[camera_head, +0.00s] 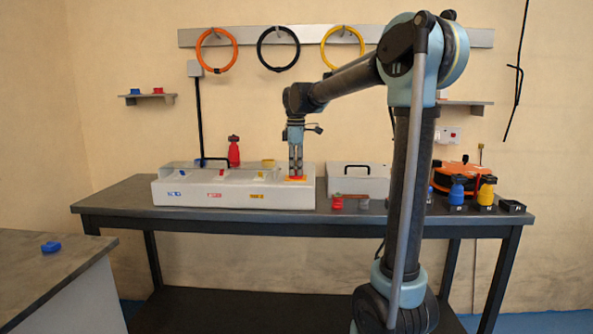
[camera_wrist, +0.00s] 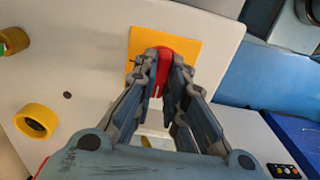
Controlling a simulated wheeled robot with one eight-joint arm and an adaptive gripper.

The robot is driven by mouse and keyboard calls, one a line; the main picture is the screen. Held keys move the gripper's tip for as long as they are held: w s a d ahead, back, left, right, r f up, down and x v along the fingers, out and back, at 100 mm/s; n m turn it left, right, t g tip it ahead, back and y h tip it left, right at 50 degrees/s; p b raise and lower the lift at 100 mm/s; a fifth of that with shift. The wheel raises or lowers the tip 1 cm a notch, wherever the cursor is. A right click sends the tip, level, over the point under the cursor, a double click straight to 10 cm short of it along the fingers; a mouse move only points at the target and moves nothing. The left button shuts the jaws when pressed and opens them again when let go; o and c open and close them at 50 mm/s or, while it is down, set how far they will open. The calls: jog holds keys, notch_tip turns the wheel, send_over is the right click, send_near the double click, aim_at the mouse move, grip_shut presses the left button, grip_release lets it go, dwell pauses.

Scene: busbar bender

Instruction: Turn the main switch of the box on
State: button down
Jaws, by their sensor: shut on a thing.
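The box (camera_head: 230,198) is a long light-grey case on the dark workbench, with coloured labels on its front. At the right end of its top is a yellow plate (camera_head: 296,179), also seen in the wrist view (camera_wrist: 190,40). The main switch is a red handle (camera_wrist: 165,54) on that plate. My gripper (camera_wrist: 163,62), pointing down in the head view (camera_head: 295,172), is shut on the red handle, with one finger on each side. The fingers hide part of the handle, and I cannot tell its exact angle from the plate.
A yellow ring socket (camera_wrist: 36,121) sits on the box top beside my fingers. A red connector (camera_head: 234,151) stands behind the box. A grey case with a handle (camera_head: 357,181) is to its right. Blue and yellow connectors (camera_head: 486,190) stand farther right. Coiled cables (camera_head: 279,49) hang on the wall.

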jog(key=shift+m, duration=0.4)
jog(key=m, duration=0.4)
jog(key=shift+w, duration=0.1)
jog(key=m, duration=0.9)
jog(key=shift+m, duration=2)
jog(key=c, duration=1.6)
grip_release()
jog(key=shift+c, duration=0.2)
